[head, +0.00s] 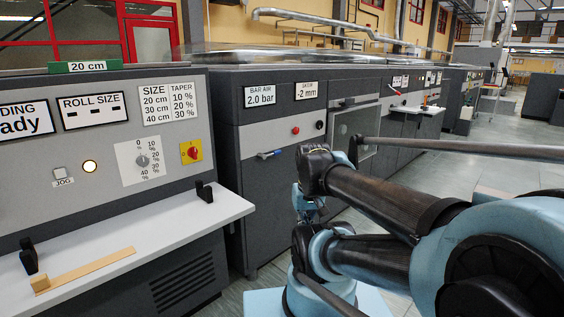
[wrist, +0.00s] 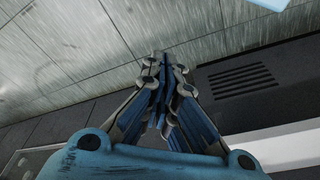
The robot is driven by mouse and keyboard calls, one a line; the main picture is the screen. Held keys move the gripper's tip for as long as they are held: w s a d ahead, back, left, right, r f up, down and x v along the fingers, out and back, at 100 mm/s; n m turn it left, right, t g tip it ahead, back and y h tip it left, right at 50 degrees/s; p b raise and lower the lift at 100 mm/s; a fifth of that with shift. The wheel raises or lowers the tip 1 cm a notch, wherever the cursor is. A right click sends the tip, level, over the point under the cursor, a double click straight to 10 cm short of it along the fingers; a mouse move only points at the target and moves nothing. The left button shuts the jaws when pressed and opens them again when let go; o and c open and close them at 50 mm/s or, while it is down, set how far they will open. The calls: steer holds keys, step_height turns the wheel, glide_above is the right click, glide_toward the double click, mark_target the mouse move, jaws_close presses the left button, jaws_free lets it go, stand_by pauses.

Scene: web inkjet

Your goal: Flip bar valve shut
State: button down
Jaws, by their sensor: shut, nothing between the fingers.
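The bar valve (head: 270,154) is a small valve with a blue lever on the grey machine's front, below the "BAR AIR 2.0 bar" label (head: 260,95). Its lever lies nearly level. My gripper (head: 308,214) hangs down in the head view, to the right of the valve, lower than it and apart from it. It is partly hidden by my arm. In the wrist view my gripper (wrist: 163,62) is shut with its fingers together and nothing between them. The valve does not show in the wrist view.
A red button (head: 295,131) and a black knob (head: 319,125) sit right of the valve. A white shelf (head: 120,235) juts out at left, holding a wooden strip (head: 90,268). The wrist view shows floor (wrist: 60,60) and a vented dark panel (wrist: 242,82).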

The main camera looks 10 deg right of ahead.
steer(key=w+a+r+m+t+y, duration=0.1)
steer(key=w+r+m+t+y, duration=0.15)
steer(key=w+m, duration=0.8)
steer(key=w+r+m+t+y, duration=0.15)
steer(key=w+r+m, duration=0.3)
steer(key=w, duration=1.15)
steer(key=w+d+f+m+t+y, duration=0.1)
steer(key=w+d+f+m, duration=0.1)
steer(key=w+d+m, duration=0.2)
steer(key=w+d+f+m+t+y, duration=0.1)
steer(key=w+d+m, duration=0.3)
steer(key=w+m, duration=0.5)
steer(key=shift+w+d+f+m+t, duration=0.35)
steer(key=shift+w+f, duration=0.3)
steer(key=shift+w, duration=3.25)
steer(key=shift+a, duration=0.1)
steer(key=w+a+f, duration=0.1)
steer(key=w+a, duration=0.4)
steer(key=w, duration=0.2)
steer(key=shift+w+a+f, duration=0.15)
steer(key=shift+w+f, duration=0.1)
steer(key=shift+f, duration=0.15)
